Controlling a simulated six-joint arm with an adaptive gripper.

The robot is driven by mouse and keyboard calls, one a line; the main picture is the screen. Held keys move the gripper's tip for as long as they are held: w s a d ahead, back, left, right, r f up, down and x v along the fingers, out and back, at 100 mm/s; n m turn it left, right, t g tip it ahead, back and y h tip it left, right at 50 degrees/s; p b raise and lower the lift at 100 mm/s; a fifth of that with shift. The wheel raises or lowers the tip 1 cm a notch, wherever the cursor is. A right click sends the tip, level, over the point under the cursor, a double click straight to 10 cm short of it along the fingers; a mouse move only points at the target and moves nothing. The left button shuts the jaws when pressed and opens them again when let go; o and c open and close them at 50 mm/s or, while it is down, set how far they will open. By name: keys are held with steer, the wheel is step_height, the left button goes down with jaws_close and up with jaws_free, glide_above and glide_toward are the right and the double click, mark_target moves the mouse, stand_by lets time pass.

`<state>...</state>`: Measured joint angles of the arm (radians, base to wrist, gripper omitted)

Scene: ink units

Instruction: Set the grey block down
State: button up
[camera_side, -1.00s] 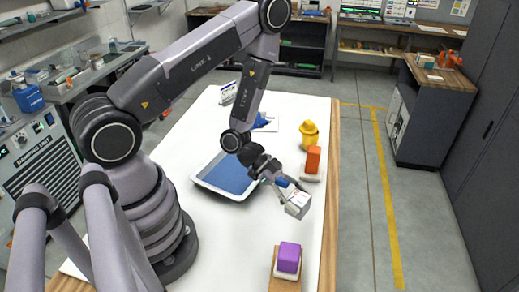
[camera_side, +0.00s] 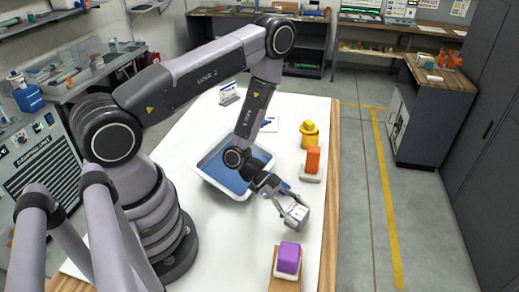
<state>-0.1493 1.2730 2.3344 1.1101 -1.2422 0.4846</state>
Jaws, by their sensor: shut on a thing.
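The grey block (camera_side: 296,216) is a small, light grey box, held tilted at the end of my arm. My gripper (camera_side: 284,205) is shut on it. The block is over the white table's right part, between the orange block and the purple block in the picture. I cannot tell whether its lower edge touches the table.
A blue tray with a white rim (camera_side: 245,198) lies left of my gripper. An orange block (camera_side: 313,159) stands on a pale base behind it, with a yellow object (camera_side: 309,134) farther back. A purple block (camera_side: 289,257) sits on a wooden base in front. White table (camera_side: 235,255) is clear nearby.

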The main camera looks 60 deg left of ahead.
steer(key=o, duration=1.1)
steer(key=shift+s+f, duration=0.1)
steer(key=shift+f, duration=0.15)
steer(key=shift+o, duration=0.2)
steer(key=shift+r, duration=0.25)
steer(key=r+v, duration=0.1)
steer(key=v, duration=1.1)
steer(key=w+a+r+n+y, duration=0.1)
steer(key=w+a+r+y, duration=0.5)
steer(key=w+a+y, duration=0.1)
steer(key=s+a+r+n+t+y, duration=0.1)
steer(key=a+r+n+y, duration=0.15)
steer(key=r, duration=0.35)
steer(key=a+r+n+t+y, duration=0.1)
steer(key=r+n+y, duration=0.15)
steer(key=r, duration=0.45)
steer(key=s+d+r+n, duration=0.3)
steer(key=s+d+r, duration=0.1)
steer(key=s, duration=0.5)
steer(key=s+d+r+n+g, duration=0.1)
steer(key=s+d+r+n, duration=0.3)
steer(key=s+r, duration=0.3)
steer(key=shift+s+d+r+h, duration=0.2)
steer(key=shift+s+r+h, duration=0.15)
steer(key=shift+s, duration=0.75)
